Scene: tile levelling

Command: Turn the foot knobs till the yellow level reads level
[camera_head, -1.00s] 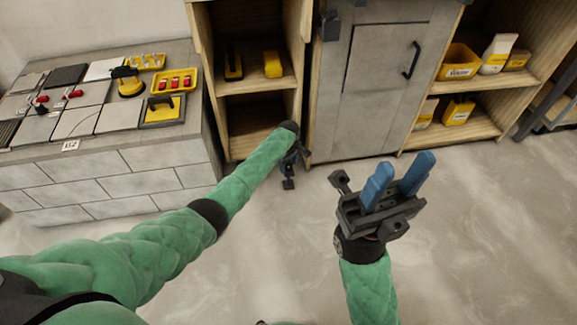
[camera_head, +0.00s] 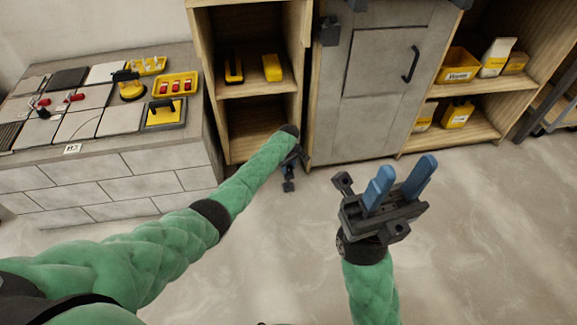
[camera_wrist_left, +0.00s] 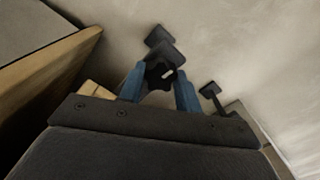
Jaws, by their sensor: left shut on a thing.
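My left gripper (camera_wrist_left: 160,88) has its blue fingers around a black lobed foot knob (camera_wrist_left: 158,73) with a small pale mark, low near the floor. In the head view, the left gripper (camera_head: 290,170) is partly hidden behind its own wrist, in front of the wooden shelf unit and beside the grey cabinet. My right gripper (camera_head: 400,186) is open and empty over the floor, its blue fingers apart and pointing up. I cannot pick out the yellow level or its reading for certain.
A block counter (camera_head: 140,190) with tiles and yellow tools stands at left. A wooden shelf unit (camera_head: 262,90) holds yellow items. A grey cabinet (camera_head: 368,110) with a black handle is in the middle. A right shelf (camera_head: 485,83) holds yellow boxes. The floor in front is clear.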

